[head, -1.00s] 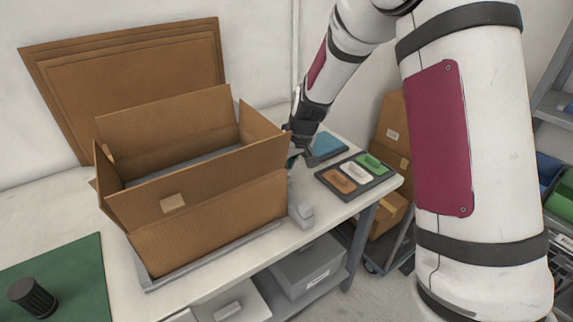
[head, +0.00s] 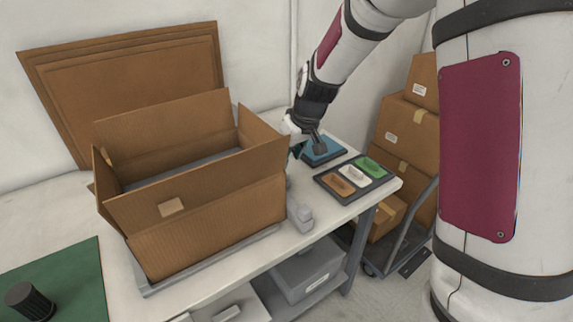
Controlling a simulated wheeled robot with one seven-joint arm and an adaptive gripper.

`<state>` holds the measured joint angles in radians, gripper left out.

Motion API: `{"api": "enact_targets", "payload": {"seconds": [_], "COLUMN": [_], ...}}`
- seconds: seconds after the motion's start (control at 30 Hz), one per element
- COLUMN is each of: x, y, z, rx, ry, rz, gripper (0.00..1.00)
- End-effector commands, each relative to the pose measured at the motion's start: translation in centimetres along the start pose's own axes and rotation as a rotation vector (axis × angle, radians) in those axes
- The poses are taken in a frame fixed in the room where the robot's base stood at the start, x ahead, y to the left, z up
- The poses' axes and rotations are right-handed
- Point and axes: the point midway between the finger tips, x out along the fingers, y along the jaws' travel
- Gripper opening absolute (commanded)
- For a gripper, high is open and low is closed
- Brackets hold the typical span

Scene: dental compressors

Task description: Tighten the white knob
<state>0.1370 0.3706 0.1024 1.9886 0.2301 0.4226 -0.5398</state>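My gripper (head: 308,149) is at the back right of the table, between the right end of the open cardboard box (head: 208,222) and the blue pad (head: 335,154). It points down, and its two fingers look spread apart with nothing clear between them. One finger is over the near left part of the pad; the other is by the box flap. I cannot make out a white knob for certain. A small pale shape (head: 289,126) shows at the left of my gripper; I cannot tell if it is part of the gripper.
A dark tray (head: 320,182) with brown, white and green sections lies at the table's right end. A grey device (head: 299,213) stands beside the box. A black ribbed knob (head: 30,301) is on the green mat (head: 75,263). Boxes (head: 405,125) stand on a cart at right.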

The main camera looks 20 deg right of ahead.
Motion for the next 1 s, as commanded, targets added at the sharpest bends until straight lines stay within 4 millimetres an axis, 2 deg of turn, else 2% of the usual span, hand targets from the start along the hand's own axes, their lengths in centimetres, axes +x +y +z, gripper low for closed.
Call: {"api": "enact_targets", "payload": {"seconds": [0.1,0.33,1.0], "x": [-2.4,-5.0,-5.5], "y": [0.0,0.0,0.0], "z": [-0.1,0.0,0.0], "rx": [0.0,0.001,0.0], "ry": [0.003,0.001,-0.001], "rz": [0.002,0.001,0.0], "gripper": [0.33,0.33,0.33]}}
